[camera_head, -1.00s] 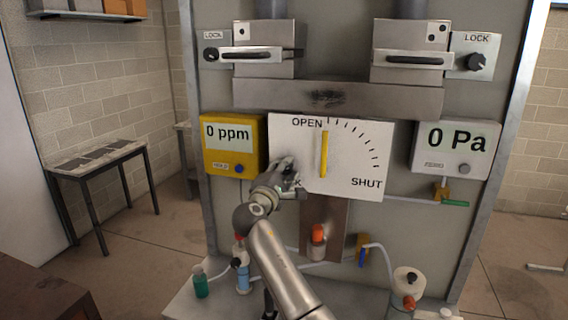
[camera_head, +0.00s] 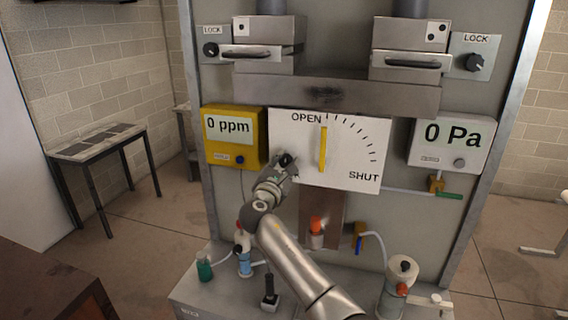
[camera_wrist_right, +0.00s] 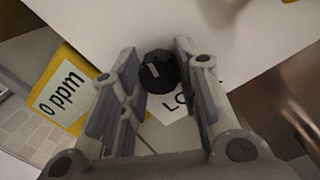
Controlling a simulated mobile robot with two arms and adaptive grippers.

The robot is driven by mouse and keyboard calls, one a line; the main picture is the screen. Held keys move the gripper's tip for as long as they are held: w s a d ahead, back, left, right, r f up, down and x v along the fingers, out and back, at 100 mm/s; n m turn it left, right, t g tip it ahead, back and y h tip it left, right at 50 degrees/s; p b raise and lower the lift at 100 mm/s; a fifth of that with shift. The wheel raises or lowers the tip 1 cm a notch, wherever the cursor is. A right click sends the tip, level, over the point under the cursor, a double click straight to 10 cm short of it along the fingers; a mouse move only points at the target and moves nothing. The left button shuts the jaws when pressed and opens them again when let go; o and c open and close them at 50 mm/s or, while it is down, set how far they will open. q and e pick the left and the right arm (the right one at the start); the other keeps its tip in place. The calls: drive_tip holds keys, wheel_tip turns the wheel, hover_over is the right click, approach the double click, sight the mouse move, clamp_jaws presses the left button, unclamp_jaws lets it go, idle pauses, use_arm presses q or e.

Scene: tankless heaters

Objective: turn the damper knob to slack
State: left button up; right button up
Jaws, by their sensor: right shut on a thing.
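The black damper knob (camera_wrist_right: 158,72) sits on the white damper panel (camera_head: 350,170), at its lower left. A label below the knob in the wrist view shows "LO", with the rest hidden by a finger. In the head view the knob (camera_head: 286,160) shows at the tip of my right gripper (camera_head: 281,164), which covers most of the label. My right gripper (camera_wrist_right: 158,75) is shut on the knob, with one finger on each side. A yellow lever (camera_head: 323,150) on the panel stands upright near OPEN. My left gripper is not in view.
A yellow meter (camera_head: 234,151) reading 0 ppm is close to the left of my right gripper. A gauge (camera_head: 452,143) reading 0 Pa is at the right. Bottles and a valve stand on the ledge below. Two more lock knobs are higher up.

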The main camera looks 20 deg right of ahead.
drive_tip(key=shift+r, duration=0.2)
idle(0.4)
drive_tip(key=o, duration=0.7)
drive_tip(key=shift+c, duration=0.2)
drive_tip(key=o, duration=0.3)
drive_tip(key=shift+d+f, duration=0.1)
drive_tip(key=shift+f, duration=0.05)
drive_tip(key=shift+o, duration=0.2)
drive_tip(key=v, duration=1.2)
